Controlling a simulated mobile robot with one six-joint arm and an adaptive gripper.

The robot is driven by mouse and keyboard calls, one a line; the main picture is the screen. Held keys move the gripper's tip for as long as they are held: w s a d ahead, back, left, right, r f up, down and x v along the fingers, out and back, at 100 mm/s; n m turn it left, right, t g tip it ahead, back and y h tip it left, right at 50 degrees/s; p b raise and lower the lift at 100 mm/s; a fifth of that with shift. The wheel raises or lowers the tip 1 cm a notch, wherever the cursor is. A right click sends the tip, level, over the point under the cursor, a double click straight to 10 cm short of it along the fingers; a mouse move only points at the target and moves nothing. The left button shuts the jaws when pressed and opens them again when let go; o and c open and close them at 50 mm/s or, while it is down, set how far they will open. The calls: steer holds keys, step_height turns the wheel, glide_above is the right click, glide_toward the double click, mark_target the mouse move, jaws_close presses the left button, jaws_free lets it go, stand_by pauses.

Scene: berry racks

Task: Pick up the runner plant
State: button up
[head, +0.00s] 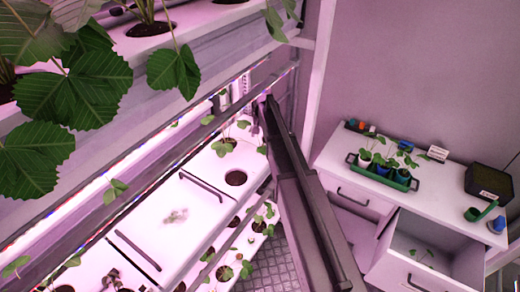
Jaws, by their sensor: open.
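My arm reaches from the bottom right up to the rack, and my gripper (254,122) is small and partly hidden at its far end. It is open, close to a small seedling (229,142) in a hole of the white rack channel. I cannot tell whether it touches it. Several similar seedlings grow in the rack. A small loose plant (422,254) lies in the open drawer (398,244) at the lower right, apart from my gripper. I cannot tell which of these small plants is the runner plant.
An empty round hole (236,178) is in the channel below the seedling. Large leaves (70,85) hang from the upper tier at left. A white cabinet (450,193) at right carries a green tray (381,175) of potted plants and a black box (489,181).

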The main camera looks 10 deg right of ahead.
mark_target(261, 147)
steer(key=shift+f, duration=0.1)
steer(key=shift+a+f+b, duration=0.1)
steer(key=shift+f+b, duration=0.95)
steer(key=shift+b, duration=0.05)
steer(key=shift+f, duration=0.1)
steer(key=shift+f, duration=0.1)
steer(key=f+b, duration=0.3)
steer(key=shift+w+d, duration=0.3)
steer(key=shift+f+b, duration=0.95)
steer(key=shift+b, duration=0.2)
steer(key=c, duration=0.8)
